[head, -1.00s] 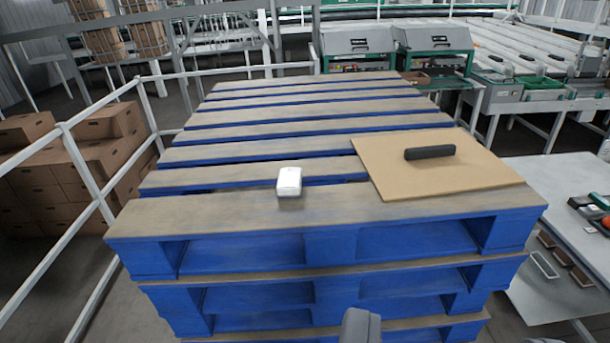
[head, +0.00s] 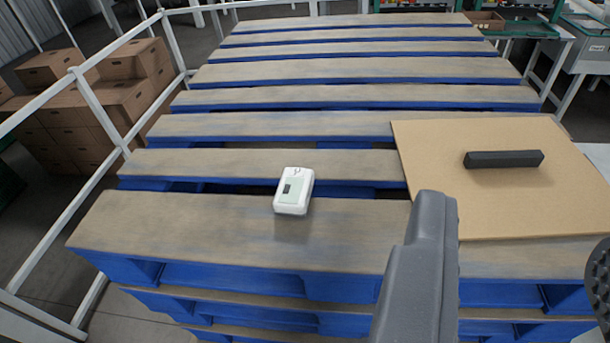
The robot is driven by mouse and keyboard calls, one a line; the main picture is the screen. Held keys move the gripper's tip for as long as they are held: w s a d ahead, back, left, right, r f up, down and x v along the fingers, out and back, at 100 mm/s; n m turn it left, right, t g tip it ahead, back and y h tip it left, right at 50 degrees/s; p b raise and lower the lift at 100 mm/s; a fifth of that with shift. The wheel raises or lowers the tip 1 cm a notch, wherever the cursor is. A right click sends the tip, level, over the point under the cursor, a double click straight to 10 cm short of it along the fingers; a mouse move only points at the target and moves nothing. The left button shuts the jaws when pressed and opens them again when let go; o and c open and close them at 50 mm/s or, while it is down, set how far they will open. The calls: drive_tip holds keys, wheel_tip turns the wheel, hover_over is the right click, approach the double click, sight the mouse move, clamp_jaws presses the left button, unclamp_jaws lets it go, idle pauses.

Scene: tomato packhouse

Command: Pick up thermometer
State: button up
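A small white box-shaped device (head: 294,191) with a small dark display lies on the front slat of the blue pallet stack (head: 235,225); it looks like the thermometer. My gripper (head: 518,228) is to the right of the device and nearer the camera, over the pallet's front right part. Its grey left finger stands up in the lower middle, and part of a dark, textured finger pad shows at the right edge. The fingers are wide apart, with nothing seen between them. The device is apart from the gripper and fully visible.
A brown cardboard sheet (head: 440,205) lies on the pallet's right side with a black bar (head: 503,159) on it. A white railing (head: 98,110) and stacked cardboard boxes (head: 100,100) stand at the left. The slats behind the device are clear, with gaps between them.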

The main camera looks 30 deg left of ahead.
drive_tip(key=o, duration=0.4)
drive_tip(key=shift+c, duration=0.2)
drive_tip(key=o, duration=0.5)
drive_tip(key=shift+w+a+f, duration=0.1)
drive_tip(key=shift+w+a, duration=0.05)
drive_tip(key=shift+w, duration=0.1)
drive_tip(key=shift+o, duration=0.2)
drive_tip(key=w+a+f+n+g+y+p, duration=0.1)
drive_tip(key=w+a+f+p, duration=0.5)
drive_tip(key=w+f+p, duration=0.1)
drive_tip(key=shift+w+a+f+g+y+p, duration=0.35)
drive_tip(key=shift+w+f, duration=0.35)
drive_tip(key=shift+w, duration=0.4)
drive_tip(key=n+g+y+p, duration=0.2)
drive_tip(key=p, duration=0.6)
approach(293, 187)
drive_tip(key=shift+w+f, duration=1.15)
drive_tip(key=shift+f, duration=0.1)
drive_tip(key=shift+w+a+f+p, duration=0.15)
drive_tip(key=shift+w+a+f, duration=0.2)
drive_tip(key=shift+w, duration=0.45)
drive_tip(key=shift+w+a+f+p, duration=0.2)
drive_tip(key=shift+w+a, duration=0.25)
drive_tip(key=shift+w, duration=0.35)
drive_tip(key=shift+w+a+f+p, duration=0.2)
drive_tip(key=shift+w+a, duration=0.15)
drive_tip(key=shift+w, duration=0.5)
drive_tip(key=shift+w+f, duration=0.2)
drive_tip(key=shift+w, duration=0.05)
